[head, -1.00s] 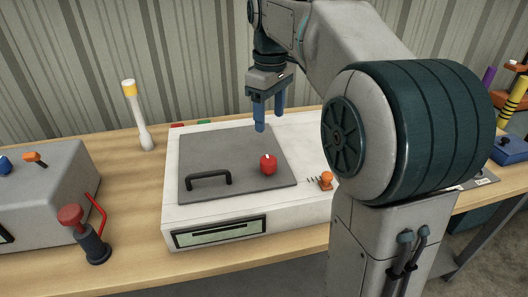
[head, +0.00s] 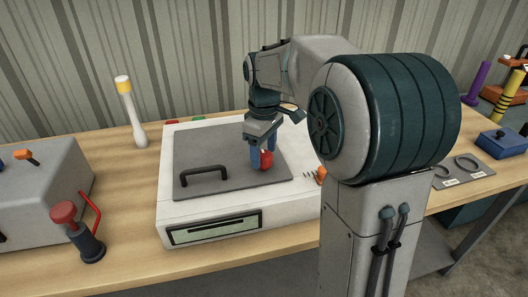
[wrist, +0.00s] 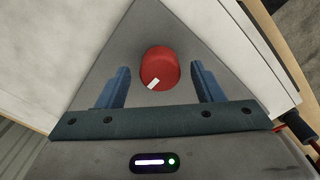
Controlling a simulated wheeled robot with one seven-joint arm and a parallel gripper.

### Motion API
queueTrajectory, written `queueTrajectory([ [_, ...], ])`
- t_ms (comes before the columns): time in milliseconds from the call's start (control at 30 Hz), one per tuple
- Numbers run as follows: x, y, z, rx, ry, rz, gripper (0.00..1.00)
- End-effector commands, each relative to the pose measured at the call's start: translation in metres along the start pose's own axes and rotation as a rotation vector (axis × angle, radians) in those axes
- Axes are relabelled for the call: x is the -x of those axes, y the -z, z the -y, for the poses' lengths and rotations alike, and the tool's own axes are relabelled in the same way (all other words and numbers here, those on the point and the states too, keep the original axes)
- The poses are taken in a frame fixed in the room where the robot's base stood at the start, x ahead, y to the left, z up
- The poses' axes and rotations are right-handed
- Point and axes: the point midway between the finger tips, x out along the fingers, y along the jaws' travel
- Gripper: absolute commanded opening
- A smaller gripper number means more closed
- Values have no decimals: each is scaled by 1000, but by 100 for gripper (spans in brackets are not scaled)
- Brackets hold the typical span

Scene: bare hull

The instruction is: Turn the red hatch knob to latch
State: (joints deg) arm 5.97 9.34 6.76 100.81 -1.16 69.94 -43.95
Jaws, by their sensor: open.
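The red hatch knob (head: 266,161) sits on the right part of the grey hatch plate (head: 222,172). In the wrist view the red knob (wrist: 160,69) shows as a round cap with a white mark at its lower left edge. My gripper (head: 263,162) points down at the knob, with its blue fingers around or beside it in the head view. In the wrist view my open gripper (wrist: 160,88) has one finger on each side of the knob, with a gap on both sides. The fingers seem apart from the knob.
A black handle (head: 204,175) stands up from the plate, left of the knob. The white box (head: 190,216) carries the plate, with an orange switch (head: 320,176) to the right. A red-topped lever (head: 78,228) and a yellow-topped stick (head: 130,105) stand to the left.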

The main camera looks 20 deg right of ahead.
Motion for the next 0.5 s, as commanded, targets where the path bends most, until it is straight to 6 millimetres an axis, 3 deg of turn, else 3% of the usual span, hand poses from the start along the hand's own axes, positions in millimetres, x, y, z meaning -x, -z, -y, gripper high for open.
queueTrajectory([
  [367,-6,0,0,0,0,0,61],
  [500,-6,0,0,-1,0,0,22],
])
